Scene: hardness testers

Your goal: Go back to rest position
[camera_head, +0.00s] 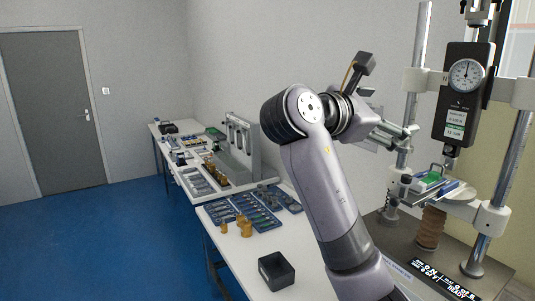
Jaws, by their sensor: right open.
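My right arm rises from the bottom of the head view and bends over to the right at its top. My right gripper (408,136) is beside the left post of the hardness tester (463,120). It is open, and I see nothing between its fingers. A small green-topped piece (431,180) lies on the stage, apart from the gripper. My left gripper is not in view.
A long white table (228,262) runs along the wall, with blue trays (222,211), brass pieces (245,228) and a black open box (276,270). The tester's steel posts (513,150) stand close to my right arm. Blue floor (90,245) is clear at left, before a grey door (55,110).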

